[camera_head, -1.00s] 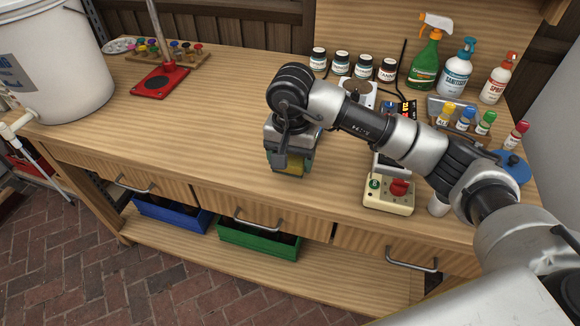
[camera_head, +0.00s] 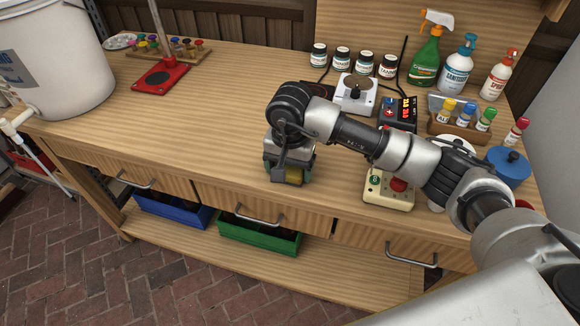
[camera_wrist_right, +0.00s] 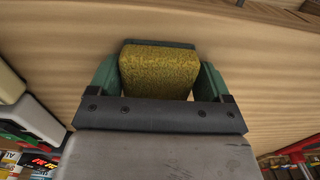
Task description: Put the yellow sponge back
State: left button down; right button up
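The yellow sponge (camera_wrist_right: 159,72) sits between the green fingers of my right gripper (camera_wrist_right: 158,82), and both fingers are against its sides. A dark strip shows along the sponge's far edge in the right wrist view. In the head view the right gripper (camera_head: 288,172) points down over the front part of the wooden bench, left of the cream control box. I cannot tell whether the sponge touches the bench top. My left gripper is not in view.
The bench top (camera_head: 215,120) is clear left of my gripper. A cream box with a red knob (camera_head: 390,190) stands right of it. Bottles, jars and a blue-lidded pot (camera_head: 509,168) crowd the right. A white bucket (camera_head: 55,60) and red stand (camera_head: 160,77) are left.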

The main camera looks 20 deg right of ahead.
jog(key=shift+o, duration=0.5)
jog(key=shift+f, duration=0.2)
jog(key=shift+s, duration=0.1)
jog(key=shift+d+f, duration=0.1)
jog(key=shift+s+d+r+p, duration=0.1)
jog(key=shift+r+p, duration=0.3)
jog(key=shift+r, duration=0.1)
notch_tip(320, 180, up, 12)
jog(key=b, duration=0.1)
jog(key=shift+w+b, duration=0.2)
jog(key=shift+b, duration=0.1)
jog(key=shift+f, duration=0.1)
